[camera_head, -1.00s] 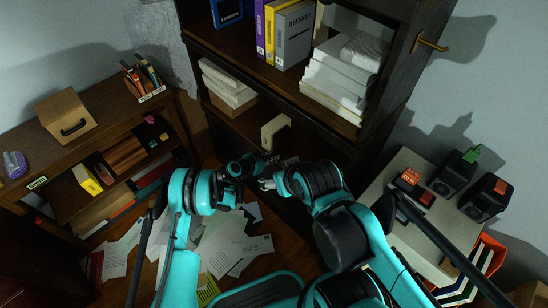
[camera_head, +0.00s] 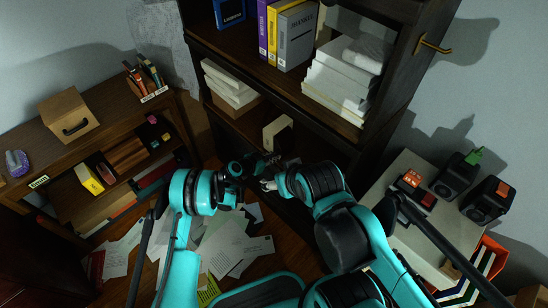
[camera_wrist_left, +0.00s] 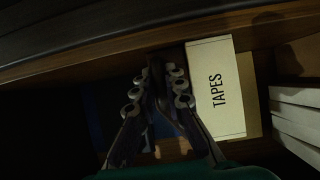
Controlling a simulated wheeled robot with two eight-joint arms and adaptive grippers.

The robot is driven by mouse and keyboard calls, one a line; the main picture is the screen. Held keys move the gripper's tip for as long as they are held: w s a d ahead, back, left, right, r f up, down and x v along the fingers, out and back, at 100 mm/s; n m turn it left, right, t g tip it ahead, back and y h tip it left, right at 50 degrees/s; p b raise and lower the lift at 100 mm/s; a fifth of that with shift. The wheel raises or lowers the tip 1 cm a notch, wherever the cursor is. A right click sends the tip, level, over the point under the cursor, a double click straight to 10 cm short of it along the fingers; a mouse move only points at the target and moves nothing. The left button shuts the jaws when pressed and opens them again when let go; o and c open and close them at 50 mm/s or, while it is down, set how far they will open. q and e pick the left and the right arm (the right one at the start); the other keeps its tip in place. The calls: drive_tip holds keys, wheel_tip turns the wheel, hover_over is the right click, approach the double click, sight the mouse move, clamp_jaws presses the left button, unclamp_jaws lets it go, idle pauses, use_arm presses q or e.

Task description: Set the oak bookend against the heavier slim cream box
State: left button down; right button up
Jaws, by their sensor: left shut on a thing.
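A slim cream box marked TAPES (camera_wrist_left: 215,88) stands in the shelf opening in the left wrist view. In the head view a slim cream box (camera_head: 277,131) stands on the lower shelf. My left gripper (camera_wrist_left: 156,75) is just left of the TAPES box, shut on a thin dark brown piece that looks like the oak bookend. The fingers and shadow hide most of that piece, and I cannot tell whether it touches the box. In the head view my left gripper (camera_head: 257,163) is at the lower shelf. My right gripper (camera_head: 268,184) is close below it; its fingers are too small to read.
A dark bookcase (camera_head: 305,107) surrounds the work area. Paper stacks lie on its shelves, one (camera_head: 232,88) left of the cream box. A tan panel (camera_wrist_left: 246,85) shows beside the TAPES box. Loose papers (camera_head: 230,245) cover the floor. A grey cabinet (camera_head: 405,170) stands right.

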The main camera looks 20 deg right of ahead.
use_arm(q)
drive_tip(key=c, duration=1.5)
unclamp_jaws()
drive_tip(key=s+a+r+n+t+y, duration=0.1)
drive_tip(key=s+a+r+n+y, duration=0.2)
drive_tip(key=a+r, duration=1.05)
drive_tip(key=s+a+r+n+t+y, duration=0.1)
drive_tip(key=s+a+r+n+y, duration=0.2)
drive_tip(key=a+r, duration=1)
drive_tip(key=s+a+r+n+y, duration=0.2)
drive_tip(key=s+a+r+n, duration=0.1)
drive_tip(key=s+a, duration=0.6)
drive_tip(key=s+a+r+n+y, duration=0.3)
drive_tip(key=s+a, duration=0.6)
drive_tip(key=s, duration=0.5)
drive_tip(key=shift+s+a+r+n, duration=0.25)
drive_tip(key=shift+r+n, duration=0.2)
drive_tip(key=shift+n, duration=0.25)
